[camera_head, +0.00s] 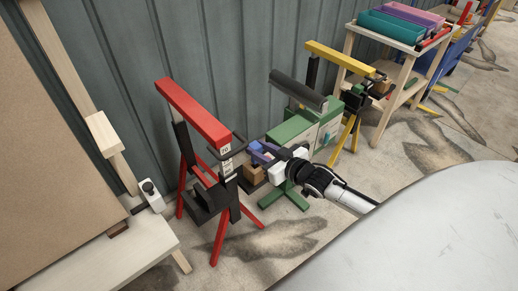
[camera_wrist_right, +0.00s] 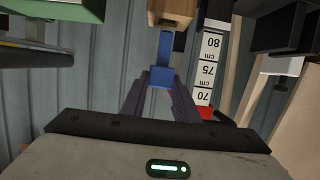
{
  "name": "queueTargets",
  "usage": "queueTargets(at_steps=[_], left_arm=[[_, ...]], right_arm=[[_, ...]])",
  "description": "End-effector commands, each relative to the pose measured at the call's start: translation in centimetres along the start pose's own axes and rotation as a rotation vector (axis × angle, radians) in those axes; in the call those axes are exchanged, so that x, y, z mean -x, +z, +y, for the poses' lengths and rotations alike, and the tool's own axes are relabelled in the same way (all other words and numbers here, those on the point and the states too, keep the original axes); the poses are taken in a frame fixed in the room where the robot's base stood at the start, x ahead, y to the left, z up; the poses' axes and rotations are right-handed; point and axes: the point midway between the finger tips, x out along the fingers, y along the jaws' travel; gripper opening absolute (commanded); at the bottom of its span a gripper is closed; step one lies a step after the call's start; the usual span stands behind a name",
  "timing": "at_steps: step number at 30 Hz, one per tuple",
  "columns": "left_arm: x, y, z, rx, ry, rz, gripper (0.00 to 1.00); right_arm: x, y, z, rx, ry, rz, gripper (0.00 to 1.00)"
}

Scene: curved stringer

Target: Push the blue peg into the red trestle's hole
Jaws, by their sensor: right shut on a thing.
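The red trestle (camera_head: 195,110) stands left of centre in the head view, with a red top beam, red legs and a dark post bearing a white scale. In the right wrist view the white scale (camera_wrist_right: 207,70) shows upside-down numbers, right of the peg. My right gripper (camera_head: 262,155) is beside the trestle's right-hand post. In the wrist view its purple fingers (camera_wrist_right: 163,95) are shut on the blue peg (camera_wrist_right: 164,65). The peg's far end overlaps a wooden block (camera_wrist_right: 167,12); I cannot tell whether they touch. I cannot make out the hole. My left gripper is not in view.
A green stand (camera_head: 293,128) with a dark roller is close behind my right gripper. A yellow trestle (camera_head: 345,62) and a wooden bench with coloured bins (camera_head: 390,25) stand further right. A pale table (camera_head: 120,250) is at front left. A corrugated wall runs behind the trestle.

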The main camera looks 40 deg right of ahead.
Motion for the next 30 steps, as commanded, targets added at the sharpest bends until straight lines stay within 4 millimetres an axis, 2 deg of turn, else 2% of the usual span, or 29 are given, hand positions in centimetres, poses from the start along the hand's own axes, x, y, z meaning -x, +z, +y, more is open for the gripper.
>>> queueTargets(at_steps=[19,30], left_arm=[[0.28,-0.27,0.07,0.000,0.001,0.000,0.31],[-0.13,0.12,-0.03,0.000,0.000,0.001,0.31]], right_arm=[[-0.01,0.01,0.01,0.000,0.000,0.001,0.02],[-0.25,0.79,0.00,0.000,0.000,0.001,0.02]])
